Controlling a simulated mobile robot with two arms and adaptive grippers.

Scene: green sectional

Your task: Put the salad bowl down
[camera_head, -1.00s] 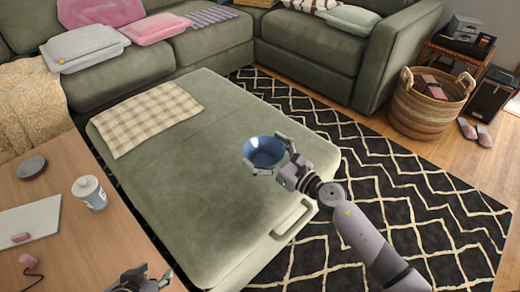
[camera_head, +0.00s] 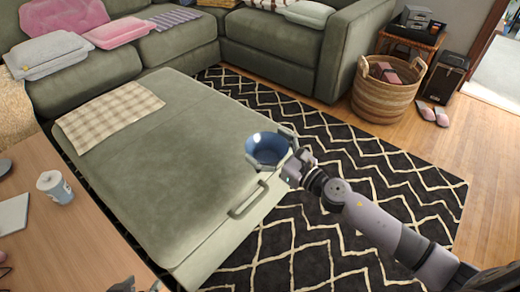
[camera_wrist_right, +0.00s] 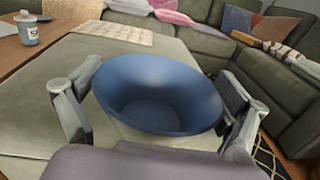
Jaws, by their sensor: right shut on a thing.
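The salad bowl is a blue, deep round bowl (camera_head: 266,150). In the head view it is at the ottoman's right edge, held by my right gripper (camera_head: 284,152). In the right wrist view the bowl (camera_wrist_right: 158,95) fills the middle, opening up and empty, with the two fingers on its left and right sides. I cannot tell whether its base touches the green ottoman (camera_head: 165,165) or hangs above it. My left gripper (camera_head: 135,287) shows only in part at the bottom edge of the head view; its fingers are cut off.
A checked cloth (camera_head: 110,115) lies on the ottoman's far left; the rest of its top is clear. A wicker basket (camera_head: 385,95) stands on the floor at right, beyond the patterned rug (camera_head: 390,170).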

